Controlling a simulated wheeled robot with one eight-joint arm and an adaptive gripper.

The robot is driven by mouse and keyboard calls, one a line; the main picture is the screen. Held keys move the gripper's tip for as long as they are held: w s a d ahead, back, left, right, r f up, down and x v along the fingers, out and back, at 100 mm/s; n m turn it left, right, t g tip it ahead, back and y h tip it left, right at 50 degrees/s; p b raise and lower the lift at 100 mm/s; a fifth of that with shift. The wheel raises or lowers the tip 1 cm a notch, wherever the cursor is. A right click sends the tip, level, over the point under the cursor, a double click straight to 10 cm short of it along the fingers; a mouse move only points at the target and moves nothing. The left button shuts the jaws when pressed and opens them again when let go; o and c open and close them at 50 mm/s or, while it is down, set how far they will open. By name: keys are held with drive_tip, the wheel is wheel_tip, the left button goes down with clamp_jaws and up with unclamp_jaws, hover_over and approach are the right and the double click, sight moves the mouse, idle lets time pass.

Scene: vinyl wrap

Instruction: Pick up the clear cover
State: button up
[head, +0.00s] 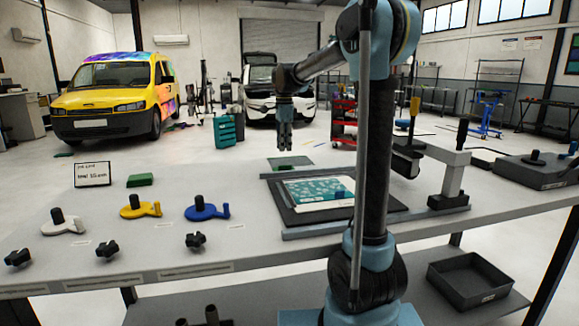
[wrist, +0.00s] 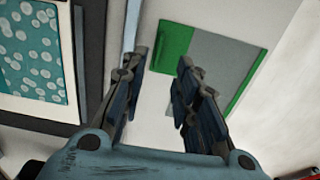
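A flat grey see-through panel, which looks like the clear cover (head: 295,160), lies at the far edge of the bench, with green beside it. In the wrist view the cover (wrist: 218,62) shows as a grey rectangle with a green band on its left and a thin green strip on its right. My gripper (head: 285,147) hangs pointing down above this spot. In the wrist view my gripper (wrist: 162,65) has its two fingers apart and nothing between them. The right finger overlaps the cover's lower left part in the picture; I see no contact.
A black frame (head: 282,205) holds a teal patterned sheet (head: 315,188) nearer on the bench (head: 200,250). Blue (head: 206,212), yellow (head: 140,211) and white (head: 62,227) handled tools, black knobs and a green block (head: 140,180) lie left. A grey post (head: 452,180) stands right.

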drive_tip(key=shift+s+d+f, duration=0.1)
drive_tip(key=shift+f, duration=2.1)
drive_tip(key=shift+d+f, duration=0.1)
drive_tip(key=shift+f, duration=2.05)
clamp_jaws()
